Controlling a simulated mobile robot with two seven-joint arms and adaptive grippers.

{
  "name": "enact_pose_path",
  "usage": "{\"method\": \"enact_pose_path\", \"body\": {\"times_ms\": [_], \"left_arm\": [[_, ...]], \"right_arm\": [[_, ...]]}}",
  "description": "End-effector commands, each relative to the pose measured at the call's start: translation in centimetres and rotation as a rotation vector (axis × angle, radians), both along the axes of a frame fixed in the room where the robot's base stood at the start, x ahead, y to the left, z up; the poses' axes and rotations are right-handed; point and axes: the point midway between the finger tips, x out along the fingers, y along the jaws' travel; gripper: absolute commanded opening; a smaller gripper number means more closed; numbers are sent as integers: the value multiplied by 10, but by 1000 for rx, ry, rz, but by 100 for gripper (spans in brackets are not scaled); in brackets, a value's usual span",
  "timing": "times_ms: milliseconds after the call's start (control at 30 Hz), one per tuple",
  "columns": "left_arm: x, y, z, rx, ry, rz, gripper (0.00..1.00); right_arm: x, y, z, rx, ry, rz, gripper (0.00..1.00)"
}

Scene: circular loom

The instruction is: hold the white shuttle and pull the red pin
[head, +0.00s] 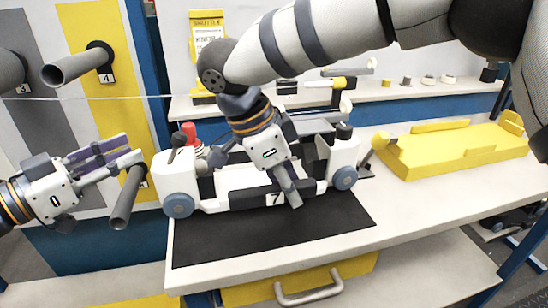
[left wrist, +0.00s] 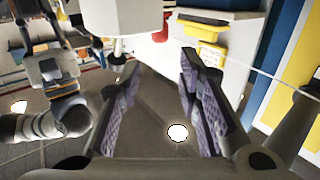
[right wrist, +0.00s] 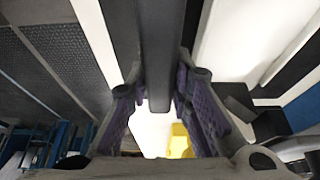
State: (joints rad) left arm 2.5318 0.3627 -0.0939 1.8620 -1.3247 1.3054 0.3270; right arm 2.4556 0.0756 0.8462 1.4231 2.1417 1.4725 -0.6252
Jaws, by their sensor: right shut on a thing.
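The white shuttle (head: 235,178), marked 7, stands upright on a black mat (head: 225,245) on the bench, with grey-blue wheels at its ends. My right gripper (head: 288,188) reaches down over its middle and is shut on a dark bar (right wrist: 160,50) of the shuttle. The arm hides part of the shuttle's top.
Grey tubes (head: 78,66) marked 3 and 4 stick out at the left, with another tube (head: 127,198) close below my left gripper. A thin thread (head: 130,97) runs across behind. A yellow tray (head: 455,150) lies at right. The bench front (head: 340,250) is bare.

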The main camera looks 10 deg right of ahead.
Motion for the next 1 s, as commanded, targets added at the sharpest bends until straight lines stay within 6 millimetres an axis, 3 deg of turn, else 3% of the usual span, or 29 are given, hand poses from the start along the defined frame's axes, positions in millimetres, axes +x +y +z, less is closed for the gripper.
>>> {"method": "enact_pose_path", "body": {"times_ms": [533,733,1000], "left_arm": [[59,-77,-3,1,5,0,32],[69,-89,-3,1,5,2,32],[70,-90,-3,1,6,2,32]], "right_arm": [[-1,0,-2,1,4,-1,0],[-1,0,-2,1,4,-1,0],[-1,0,-2,1,3,0,0]]}}
